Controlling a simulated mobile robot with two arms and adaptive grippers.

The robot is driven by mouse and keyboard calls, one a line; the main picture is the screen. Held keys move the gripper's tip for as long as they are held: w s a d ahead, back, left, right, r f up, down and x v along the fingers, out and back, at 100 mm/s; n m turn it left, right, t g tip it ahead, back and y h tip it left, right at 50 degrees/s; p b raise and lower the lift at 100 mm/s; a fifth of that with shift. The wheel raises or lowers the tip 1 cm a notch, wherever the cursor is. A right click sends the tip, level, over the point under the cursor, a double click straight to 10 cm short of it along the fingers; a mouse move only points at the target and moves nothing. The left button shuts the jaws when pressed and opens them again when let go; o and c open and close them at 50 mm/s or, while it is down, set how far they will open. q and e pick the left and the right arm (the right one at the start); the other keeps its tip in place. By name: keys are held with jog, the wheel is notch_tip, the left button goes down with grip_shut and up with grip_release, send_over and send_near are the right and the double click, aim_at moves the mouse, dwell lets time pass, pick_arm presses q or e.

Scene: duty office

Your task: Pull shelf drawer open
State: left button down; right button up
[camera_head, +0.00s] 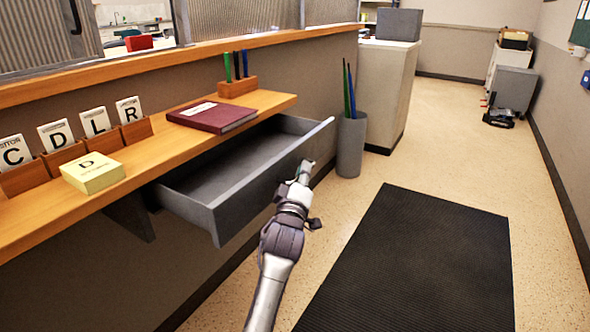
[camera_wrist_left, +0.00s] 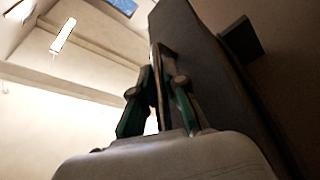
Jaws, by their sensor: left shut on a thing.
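The grey shelf drawer (camera_head: 215,192) stands well out from under the wooden shelf (camera_head: 150,150) in the head view, and its inside looks empty. My left gripper (camera_head: 306,168) is at the outer face of the drawer front, near its top edge. It is shut on the drawer front. In the left wrist view, the fingers of my left gripper (camera_wrist_left: 160,95) close on the edge of the dark drawer front (camera_wrist_left: 205,70). The exact contact is partly hidden by the fingers. My right gripper is in neither view.
On the shelf are a maroon book (camera_head: 212,116), a yellow block marked D (camera_head: 93,172), lettered cards in wooden holders (camera_head: 58,137) and a pen holder (camera_head: 237,88). A grey bin with umbrellas (camera_head: 351,148) stands beyond the drawer. A black mat (camera_head: 415,260) covers clear floor at right.

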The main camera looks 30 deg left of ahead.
pick_arm(q)
jog(key=shift+d, duration=0.15)
jog(key=c, duration=1.5)
grip_release()
jog(key=v, duration=0.7)
jog(key=shift+s+f, duration=0.1)
jog(key=shift+s, duration=0.2)
